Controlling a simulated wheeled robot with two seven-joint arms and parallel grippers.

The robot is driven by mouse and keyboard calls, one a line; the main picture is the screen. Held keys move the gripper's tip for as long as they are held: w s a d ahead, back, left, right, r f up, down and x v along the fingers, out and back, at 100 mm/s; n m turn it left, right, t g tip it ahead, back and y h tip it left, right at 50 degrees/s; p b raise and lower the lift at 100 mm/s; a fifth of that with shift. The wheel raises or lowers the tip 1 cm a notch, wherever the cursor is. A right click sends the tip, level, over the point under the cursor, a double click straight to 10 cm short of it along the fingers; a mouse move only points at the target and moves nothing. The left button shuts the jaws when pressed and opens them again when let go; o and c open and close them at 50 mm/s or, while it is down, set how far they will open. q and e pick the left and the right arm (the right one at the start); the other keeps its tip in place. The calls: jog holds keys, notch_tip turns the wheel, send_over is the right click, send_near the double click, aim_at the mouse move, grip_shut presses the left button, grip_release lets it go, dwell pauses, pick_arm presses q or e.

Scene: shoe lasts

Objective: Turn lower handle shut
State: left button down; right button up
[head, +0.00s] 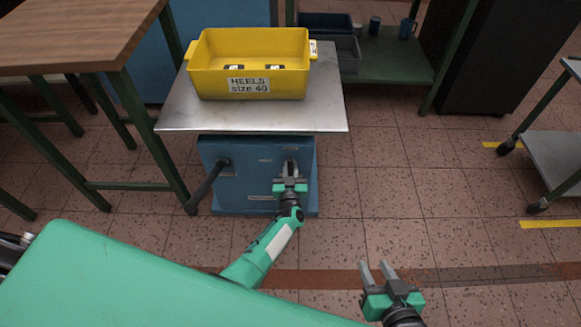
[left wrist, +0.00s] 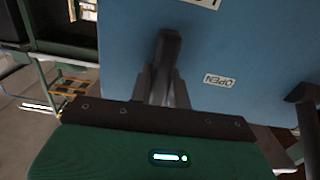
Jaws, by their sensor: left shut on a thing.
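A blue cabinet (head: 258,150) with two dark handles stands under the metal-topped table. My left gripper (head: 291,172) is at the right part of its front, shut on a dark handle. In the left wrist view, the left gripper's fingers (left wrist: 163,88) close around this dark handle (left wrist: 169,48), beside a tilted label reading OPEN (left wrist: 218,81). The other handle (head: 208,186) is a long dark lever slanting down and out at the left; part of it shows in the left wrist view (left wrist: 302,94). I cannot tell which handle is the lower one. My right gripper (head: 376,268) is open and empty above the floor.
A yellow bin (head: 248,65) labelled HEELS size 40 sits on the metal tabletop (head: 200,112). A wooden table (head: 70,35) with green legs stands at the left. A green shelf (head: 385,65) is behind, a trolley (head: 555,150) at the right. The tiled floor between is clear.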

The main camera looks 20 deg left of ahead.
pick_arm(q)
jog(key=shift+m, duration=0.3)
jog(key=c, duration=1.3)
grip_release()
